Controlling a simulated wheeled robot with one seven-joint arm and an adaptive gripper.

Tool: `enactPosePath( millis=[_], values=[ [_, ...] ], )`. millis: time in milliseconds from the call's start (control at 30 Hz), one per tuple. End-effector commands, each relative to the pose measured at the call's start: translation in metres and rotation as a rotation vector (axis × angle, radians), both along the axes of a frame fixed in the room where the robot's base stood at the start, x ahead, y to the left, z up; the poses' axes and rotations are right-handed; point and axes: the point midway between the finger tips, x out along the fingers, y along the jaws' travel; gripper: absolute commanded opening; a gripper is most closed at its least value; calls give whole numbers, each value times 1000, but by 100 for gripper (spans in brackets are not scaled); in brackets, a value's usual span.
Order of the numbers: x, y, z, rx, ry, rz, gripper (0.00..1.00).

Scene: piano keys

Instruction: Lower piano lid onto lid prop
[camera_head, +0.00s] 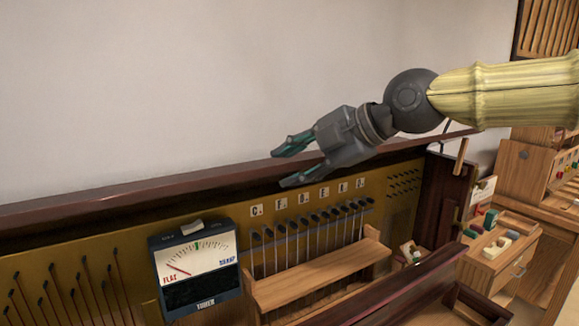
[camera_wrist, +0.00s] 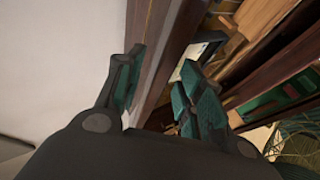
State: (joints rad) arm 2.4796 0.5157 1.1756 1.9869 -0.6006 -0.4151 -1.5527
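A long dark reddish-brown wooden board (camera_head: 150,191) runs along the top back of the piano in the head view; it looks like the lid or top rail, but I cannot tell which. A short light wooden stick (camera_head: 461,156) stands tilted at the right end of the case; it may be the lid prop. My gripper (camera_head: 283,168) is open above the middle of the board, fingers pointing left. In the wrist view my open gripper (camera_wrist: 158,82) has the board (camera_wrist: 161,60) showing between its green-padded fingers. I cannot tell whether either finger touches it.
A tuner box (camera_head: 199,268) with a flat/sharp dial hangs on the piano front. A light wooden rack (camera_head: 320,278) stands below lettered hammers. A drawer unit (camera_head: 500,258) with coloured blocks is at the right. Bare wall (camera_head: 150,80) fills the back.

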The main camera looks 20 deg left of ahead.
Motion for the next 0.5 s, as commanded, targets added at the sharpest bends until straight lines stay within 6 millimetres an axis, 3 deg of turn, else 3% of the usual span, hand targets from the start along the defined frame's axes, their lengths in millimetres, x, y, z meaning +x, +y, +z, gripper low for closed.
enactPosePath(
  millis=[500],
  values=[
    [-16,-69,46,3,-1,-1,38]
  ],
)
